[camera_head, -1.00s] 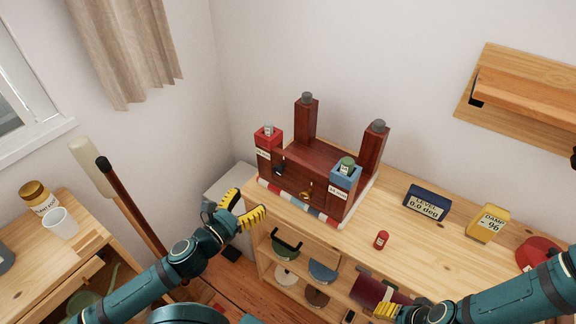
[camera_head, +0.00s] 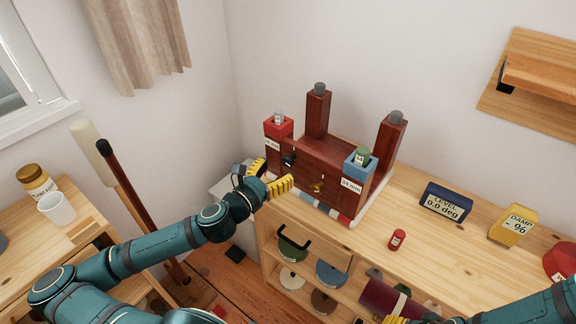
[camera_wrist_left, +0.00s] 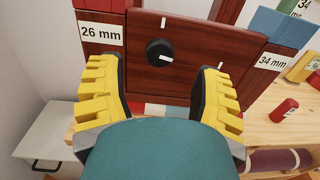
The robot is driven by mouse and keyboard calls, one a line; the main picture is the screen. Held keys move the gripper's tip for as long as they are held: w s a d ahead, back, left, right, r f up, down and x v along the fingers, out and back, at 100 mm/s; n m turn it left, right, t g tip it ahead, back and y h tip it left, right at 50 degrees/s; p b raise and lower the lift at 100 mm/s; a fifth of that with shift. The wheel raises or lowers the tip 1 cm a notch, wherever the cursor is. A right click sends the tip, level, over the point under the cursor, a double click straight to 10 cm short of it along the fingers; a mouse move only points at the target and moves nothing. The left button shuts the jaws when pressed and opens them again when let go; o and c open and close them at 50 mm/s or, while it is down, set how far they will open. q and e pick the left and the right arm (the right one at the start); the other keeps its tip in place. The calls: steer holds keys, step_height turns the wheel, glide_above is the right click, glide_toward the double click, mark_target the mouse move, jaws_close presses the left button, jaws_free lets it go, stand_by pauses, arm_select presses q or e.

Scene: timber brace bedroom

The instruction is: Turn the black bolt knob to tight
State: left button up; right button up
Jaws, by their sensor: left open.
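The black bolt knob (camera_wrist_left: 160,52) is round and sits on the dark red wooden panel (camera_wrist_left: 205,55) of the brace block, with a white mark on its rim and white marks on the panel around it. In the head view the knob (camera_head: 289,158) is small, on the panel's left part. My left gripper (camera_wrist_left: 158,92) is open and empty, its yellow-padded fingers on either side of the knob's line and short of it. In the head view my left gripper (camera_head: 270,178) is in front of the panel's left end. My right gripper (camera_head: 395,320) shows only partly at the bottom edge.
A red "26 mm" block (camera_head: 278,130) and a blue "34 mm" block (camera_head: 360,168) flank the panel. A brass knob (camera_head: 317,187) is right of the black one.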

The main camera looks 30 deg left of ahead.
mark_target(286, 163)
arm_select(q)
steer(key=shift+w+d+b, duration=0.15)
steer(key=shift+w, duration=1.2)
steer(key=shift+w+d+b, duration=0.15)
steer(key=shift+w, duration=1.15)
jaws_close()
